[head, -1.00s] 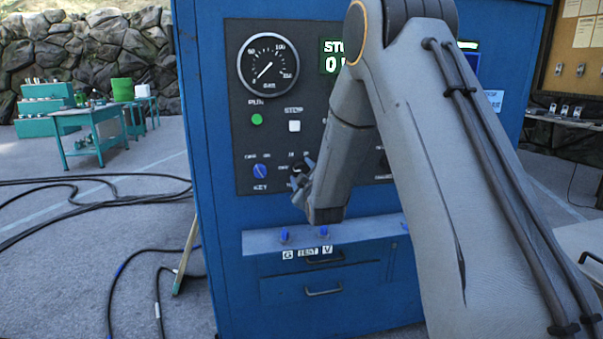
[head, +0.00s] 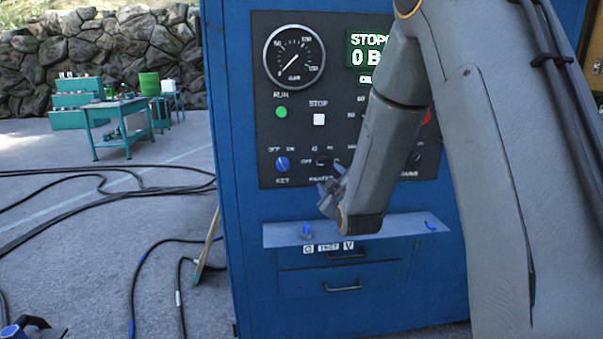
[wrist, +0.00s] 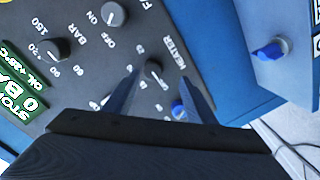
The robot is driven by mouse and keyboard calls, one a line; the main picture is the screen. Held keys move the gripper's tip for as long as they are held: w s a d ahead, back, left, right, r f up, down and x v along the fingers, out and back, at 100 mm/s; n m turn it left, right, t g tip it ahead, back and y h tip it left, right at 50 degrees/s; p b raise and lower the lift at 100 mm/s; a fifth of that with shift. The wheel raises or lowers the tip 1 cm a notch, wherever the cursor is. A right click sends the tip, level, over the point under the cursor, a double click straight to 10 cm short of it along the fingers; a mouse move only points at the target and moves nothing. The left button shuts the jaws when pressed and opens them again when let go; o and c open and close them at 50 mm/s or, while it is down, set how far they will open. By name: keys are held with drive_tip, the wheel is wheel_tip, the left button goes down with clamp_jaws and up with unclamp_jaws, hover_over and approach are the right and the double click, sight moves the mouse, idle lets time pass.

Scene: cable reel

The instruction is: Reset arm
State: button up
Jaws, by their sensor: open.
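My gripper (head: 328,190) is in front of the dark control panel (head: 262,100) on the blue cabinet (head: 225,90), below the heater knob (head: 321,162) in the head view. In the wrist view its two dark fingers are apart, with the black heater knob (wrist: 153,70) showing between and beyond the tips. Nothing is held. Whether a finger touches the panel cannot be told. The blue key knob (head: 282,163) is left of the gripper and also shows in the wrist view (wrist: 180,110). My arm hides the panel's middle and part of the display (head: 368,52).
A ledge with a blue handle (head: 305,230) juts out just below my gripper. Drawers with a handle (head: 342,286) are under it. A broom-like wooden stick (head: 207,245) leans on the cabinet's left. Black cables (head: 110,185) lie on the ground. A teal table (head: 120,106) stands far left.

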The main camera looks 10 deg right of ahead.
drive_tip(key=s+f+m+g, duration=0.3)
drive_tip(key=s+g, duration=0.2)
drive_tip(key=s, duration=0.8)
drive_tip(key=s+f+m+g+p, duration=0.1)
drive_tip(key=s+f+m+g, duration=0.2)
drive_tip(key=s, duration=1)
drive_tip(key=s+f+m+g, duration=0.4)
drive_tip(key=s+g, duration=0.5)
drive_tip(key=s, duration=0.5)
drive_tip(key=shift+f, duration=0.65)
